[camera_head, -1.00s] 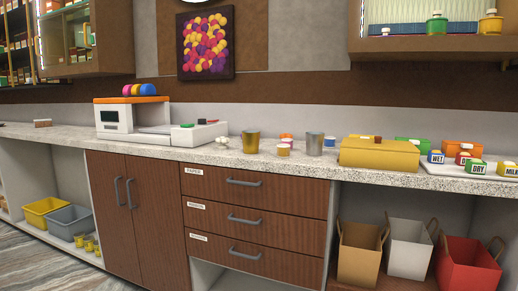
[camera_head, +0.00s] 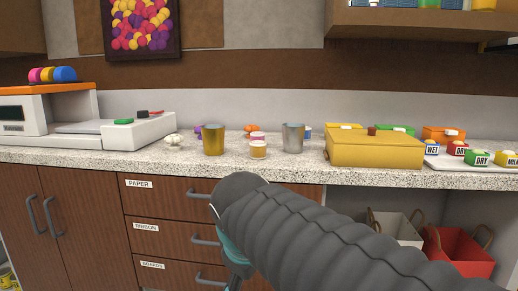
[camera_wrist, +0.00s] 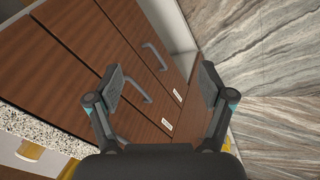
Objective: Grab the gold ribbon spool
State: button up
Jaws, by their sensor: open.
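I cannot pick out a gold ribbon spool for certain. A small yellowish round item with a pale top (camera_head: 258,150) stands on the counter between a gold cup (camera_head: 213,140) and a silver cup (camera_head: 293,138); I cannot tell if it is a spool. The drawer labelled RIBBON (camera_head: 165,238) is shut, below the PAPER drawer (camera_head: 160,200). In the wrist view my gripper (camera_wrist: 164,84) is open and empty, its fingers apart in front of the brown drawer fronts (camera_wrist: 75,65) and handles. In the head view my arm hides part of the drawers, and my fingertips are not clear.
The speckled counter (camera_head: 90,160) carries a white machine (camera_head: 140,130) at left. A yellow box (camera_head: 375,150) and a tray of labelled blocks (camera_head: 465,166) are at right. Paper bags, including a red one (camera_head: 460,258), stand below. The wrist view shows bare streaked floor (camera_wrist: 265,60).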

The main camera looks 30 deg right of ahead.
jog(key=w+d+r+n+g+h, duration=0.1)
jog(key=w+d+r+n+h, duration=0.2)
jog(key=w+r, duration=0.4)
jog(key=w+d+r+n+h, duration=0.1)
jog(key=w+r+n+h, duration=0.1)
jog(key=w+r+n, duration=0.45)
jog(key=n+g+h+p, duration=0.2)
jog(key=n+h, duration=0.2)
jog(key=h, duration=0.2)
send_near(251, 147)
jog(key=x, duration=0.7)
jog(key=shift+w+d+r, duration=0.1)
jog(key=shift+d+r, duration=0.1)
jog(key=shift+d, duration=0.1)
jog(key=shift+f+x, duration=0.25)
jog(key=shift+x, duration=2.35)
jog(key=shift+a, duration=0.15)
jog(key=c, duration=1.3)
